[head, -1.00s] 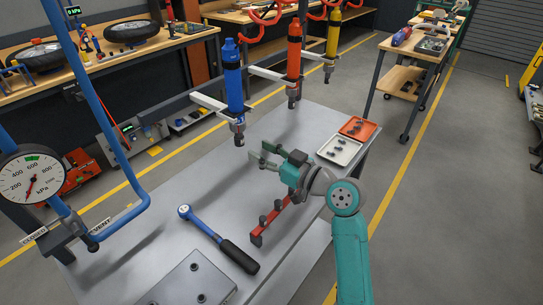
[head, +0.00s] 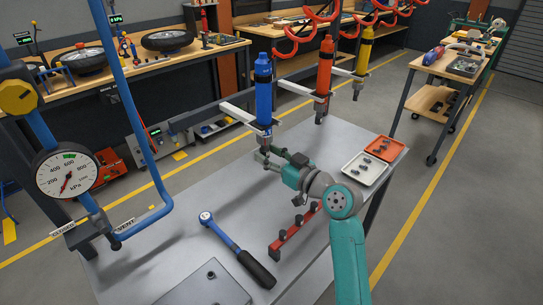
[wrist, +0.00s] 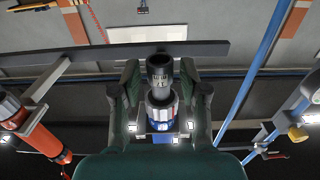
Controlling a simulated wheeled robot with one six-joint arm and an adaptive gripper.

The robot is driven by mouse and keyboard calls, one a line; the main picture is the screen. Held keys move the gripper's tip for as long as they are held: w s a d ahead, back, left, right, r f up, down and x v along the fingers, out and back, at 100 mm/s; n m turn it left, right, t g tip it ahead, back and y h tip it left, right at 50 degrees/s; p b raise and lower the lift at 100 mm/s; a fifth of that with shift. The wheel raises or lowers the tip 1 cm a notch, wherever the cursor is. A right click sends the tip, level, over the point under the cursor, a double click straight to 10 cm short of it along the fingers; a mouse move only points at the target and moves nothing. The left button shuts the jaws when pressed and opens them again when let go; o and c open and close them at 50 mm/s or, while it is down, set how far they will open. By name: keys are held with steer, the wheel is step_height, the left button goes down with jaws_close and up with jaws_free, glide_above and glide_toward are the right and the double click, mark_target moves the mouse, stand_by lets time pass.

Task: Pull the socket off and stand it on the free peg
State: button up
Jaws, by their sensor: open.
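A blue hanging driver (head: 263,88) points down over the table, and a dark grey socket (wrist: 160,70) is on its lower end. My gripper (head: 263,157) is open at that lower end. In the wrist view its two green fingers (wrist: 160,92) stand on either side of the socket, with small gaps visible. In the head view the socket is mostly hidden by the fingers. A red rail (head: 290,235) with several dark upright pegs or sockets lies on the table below my arm; I cannot tell which peg is free.
An orange driver (head: 325,65) and a yellow driver (head: 363,55) hang to the right. A blue-headed ratchet (head: 228,240) lies on the table. White (head: 362,170) and orange (head: 382,148) trays sit at the far right corner. A pressure gauge (head: 67,174) stands at left.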

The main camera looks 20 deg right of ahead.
jaws_close()
steer(key=shift+f, duration=0.1)
steer(key=shift+f, duration=0.75)
steer(key=shift+a, duration=0.1)
